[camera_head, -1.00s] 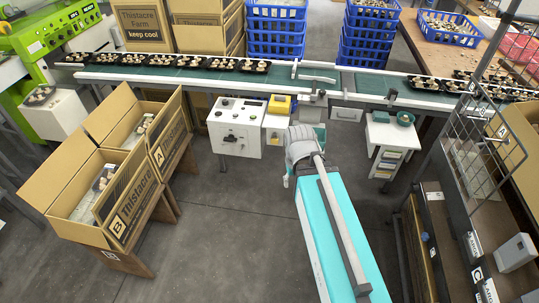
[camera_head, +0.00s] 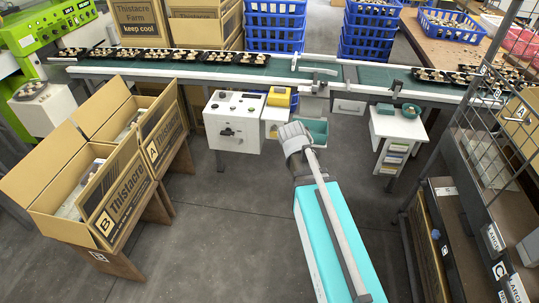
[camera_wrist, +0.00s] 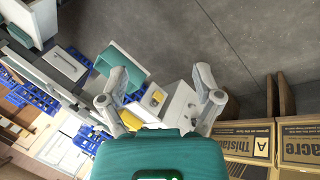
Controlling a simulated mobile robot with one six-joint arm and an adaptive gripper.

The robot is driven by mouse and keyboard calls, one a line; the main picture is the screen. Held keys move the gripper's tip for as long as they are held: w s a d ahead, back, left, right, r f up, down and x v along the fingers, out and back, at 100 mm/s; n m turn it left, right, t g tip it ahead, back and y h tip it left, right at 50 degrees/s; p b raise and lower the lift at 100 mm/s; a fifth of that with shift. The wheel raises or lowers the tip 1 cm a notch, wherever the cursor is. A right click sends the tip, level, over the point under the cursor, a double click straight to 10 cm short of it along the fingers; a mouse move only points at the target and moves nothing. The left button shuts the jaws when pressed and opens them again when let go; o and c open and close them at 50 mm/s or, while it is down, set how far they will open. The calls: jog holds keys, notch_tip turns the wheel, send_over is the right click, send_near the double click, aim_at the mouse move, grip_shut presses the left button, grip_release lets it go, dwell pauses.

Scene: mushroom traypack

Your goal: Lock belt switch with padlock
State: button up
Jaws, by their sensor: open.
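The white control box (camera_head: 234,124) stands under the front edge of the conveyor, with a black rotary switch (camera_head: 227,132) on its front and small buttons on top. In the wrist view the control box (camera_wrist: 180,108) shows between my fingers, some way off. My gripper (camera_head: 293,134) is right of the box in the head view, apart from it, its fingertips hard to make out there. In the wrist view my gripper (camera_wrist: 160,85) is open with nothing between the fingers. I cannot make out a padlock. A teal bin (camera_head: 316,130) is partly hidden behind my gripper.
The conveyor (camera_head: 215,72) carries black mushroom trays. A yellow box (camera_head: 279,100) is beside the control box. Open cartons (camera_head: 122,195) stand left, a wire rack (camera_head: 470,120) right. The floor between is clear.

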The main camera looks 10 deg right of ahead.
jog(key=w+d+f+n+t+h+b, duration=0.25)
jog(key=w+f+n+b, duration=0.3)
jog(key=w+b, duration=0.3)
jog(key=n+t+b, duration=1.2)
jog(key=n+b, duration=1)
jog(key=b, duration=0.3)
send_near(273, 135)
jog(key=x, duration=0.3)
jog(key=shift+s+d+r+g+y, duration=0.15)
jog(key=shift+s+r+g+y, duration=0.1)
jog(key=shift+y, duration=0.2)
jog(key=shift+w, duration=0.15)
jog(key=shift+x, duration=3.9)
